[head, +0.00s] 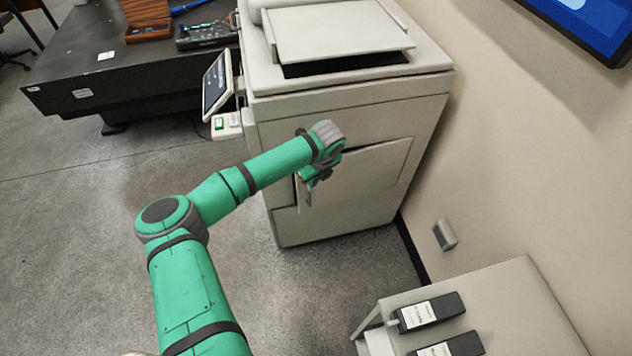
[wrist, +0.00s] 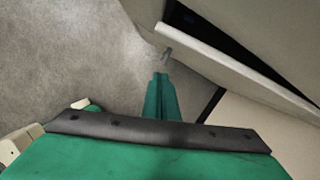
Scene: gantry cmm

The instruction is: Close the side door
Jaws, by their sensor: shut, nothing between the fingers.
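The side door (head: 378,172) is a pale grey panel low on the large grey machine (head: 350,112). It stands slightly ajar, with a thin dark gap along its top edge. In the wrist view the door's pale edge (wrist: 235,65) runs diagonally, with a dark opening behind it. My gripper (head: 308,192) is in front of the left part of the door, pointing down, its fingers shut and empty. In the wrist view the fingertips (wrist: 166,54) are close to the door's edge near its corner; I cannot tell whether they touch. My arm hides part of the door.
A small screen (head: 216,82) and a switch box (head: 227,125) stick out at the machine's left. A grey cabinet (head: 515,300) with black boxes stands at lower right. A wall is on the right, a dark table (head: 130,75) at upper left. Floor at left is clear.

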